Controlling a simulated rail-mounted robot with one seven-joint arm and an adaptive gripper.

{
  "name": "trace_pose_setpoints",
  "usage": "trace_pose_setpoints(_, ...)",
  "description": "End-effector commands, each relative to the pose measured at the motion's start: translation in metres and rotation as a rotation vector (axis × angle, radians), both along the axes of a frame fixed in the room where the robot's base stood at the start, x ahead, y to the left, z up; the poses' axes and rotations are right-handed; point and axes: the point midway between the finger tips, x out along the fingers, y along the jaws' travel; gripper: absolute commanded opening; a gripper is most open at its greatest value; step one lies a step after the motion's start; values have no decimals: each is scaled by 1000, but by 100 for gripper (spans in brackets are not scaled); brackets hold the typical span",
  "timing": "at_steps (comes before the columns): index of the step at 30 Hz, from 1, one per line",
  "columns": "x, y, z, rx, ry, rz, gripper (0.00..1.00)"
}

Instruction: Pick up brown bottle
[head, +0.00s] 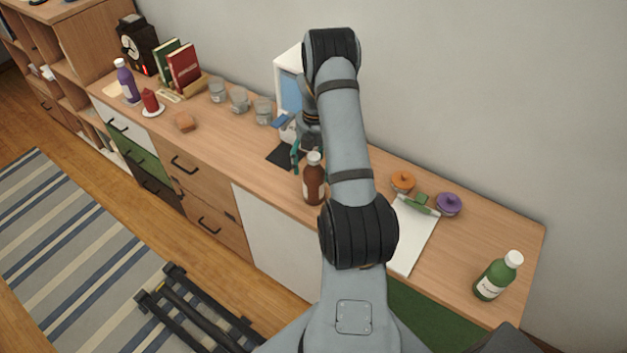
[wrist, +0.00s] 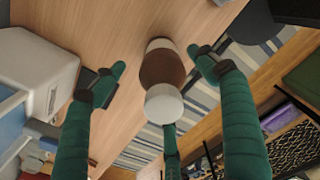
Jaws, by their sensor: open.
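The brown bottle (head: 314,184) stands upright near the front edge of the wooden counter, with a white cap and a pale band. In the wrist view the bottle (wrist: 161,68) shows from above, cap toward the camera, in the space between the green fingers. My gripper (head: 297,152) is just behind and left of the bottle in the head view, partly hidden by my arm. In the wrist view my gripper (wrist: 158,62) is open, with visible gaps between the bottle and the left and right fingers. A third finger shows below the cap.
A white box-like object (wrist: 38,75) stands close to the left finger. A black flat item (head: 282,156) lies left of the bottle. Glasses (head: 240,100) stand farther left. A clipboard (head: 412,235), orange and purple pots and a green bottle (head: 497,277) are at right.

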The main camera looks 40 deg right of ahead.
Motion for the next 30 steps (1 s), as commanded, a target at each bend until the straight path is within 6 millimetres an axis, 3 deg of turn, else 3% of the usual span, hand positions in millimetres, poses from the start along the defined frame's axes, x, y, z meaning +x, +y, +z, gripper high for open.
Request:
trace_pose_setpoints(9, -1, 4, -38, 2, 3, -1, 73)
trace_pose_setpoints(18, -1, 4, -44, 1, 0, -1, 73)
trace_pose_setpoints(30, -1, 4, -43, 1, 0, -1, 50)
